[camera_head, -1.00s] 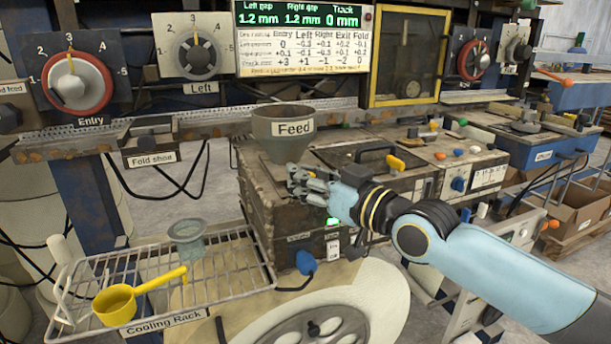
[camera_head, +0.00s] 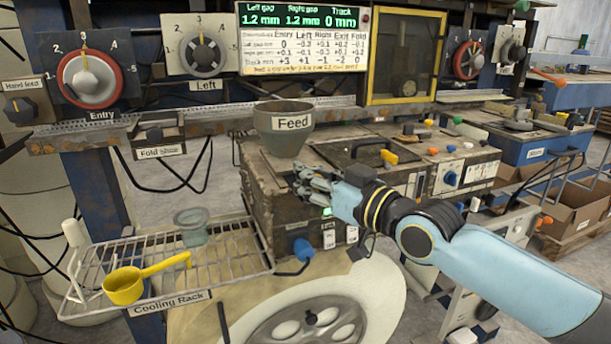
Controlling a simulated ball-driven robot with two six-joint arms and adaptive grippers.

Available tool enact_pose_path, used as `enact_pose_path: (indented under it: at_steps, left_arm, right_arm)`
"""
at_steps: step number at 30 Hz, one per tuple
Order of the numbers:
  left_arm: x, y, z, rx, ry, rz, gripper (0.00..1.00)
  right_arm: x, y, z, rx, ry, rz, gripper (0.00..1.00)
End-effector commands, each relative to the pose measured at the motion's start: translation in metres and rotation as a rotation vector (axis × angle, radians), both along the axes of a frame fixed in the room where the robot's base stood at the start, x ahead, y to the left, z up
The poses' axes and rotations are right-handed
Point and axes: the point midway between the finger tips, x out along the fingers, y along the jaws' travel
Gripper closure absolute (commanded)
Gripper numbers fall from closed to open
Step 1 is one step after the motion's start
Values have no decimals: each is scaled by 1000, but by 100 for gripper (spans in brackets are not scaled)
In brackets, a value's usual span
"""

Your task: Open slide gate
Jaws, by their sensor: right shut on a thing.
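The grey feed hopper (camera_head: 283,132), labelled "Feed", stands on the left end of the worn machine box (camera_head: 275,205). My right gripper (camera_head: 308,180) is just below and right of the hopper's foot, at the upper front edge of the box. Its fingers are shut on a small part there, apparently the slide gate's handle. The fingers hide this part, and the gate plate cannot be made out. My left gripper is not in view.
A wire cooling rack (camera_head: 235,268) at lower left holds a yellow scoop (camera_head: 125,284) and a clear cup (camera_head: 191,228). A blue knob (camera_head: 303,249) juts from the box front below my gripper. A yellow-handled lid (camera_head: 365,150) lies right of the hopper.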

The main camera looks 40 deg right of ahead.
Motion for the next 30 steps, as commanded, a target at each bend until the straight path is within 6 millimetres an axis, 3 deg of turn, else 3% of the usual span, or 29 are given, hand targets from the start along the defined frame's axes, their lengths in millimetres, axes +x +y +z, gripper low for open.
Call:
enact_pose_path:
  at_steps: [1,7,11,19,23,28,30]
  left_arm:
    - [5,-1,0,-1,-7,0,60]
    - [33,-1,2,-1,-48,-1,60]
    - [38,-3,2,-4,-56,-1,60]
    - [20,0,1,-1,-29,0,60]
    - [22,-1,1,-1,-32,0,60]
    - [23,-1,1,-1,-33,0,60]
    - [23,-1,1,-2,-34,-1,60]
  right_arm:
    - [0,-1,-4,-4,7,-2,94]
    - [0,-1,-4,-3,8,-2,68]
    - [0,-1,-3,-3,7,-1,50]
    - [0,-1,-1,-2,4,-1,50]
    - [0,0,6,-3,2,3,50]
    - [0,-1,28,-6,-1,0,50]
    - [0,-1,46,-9,-2,2,50]
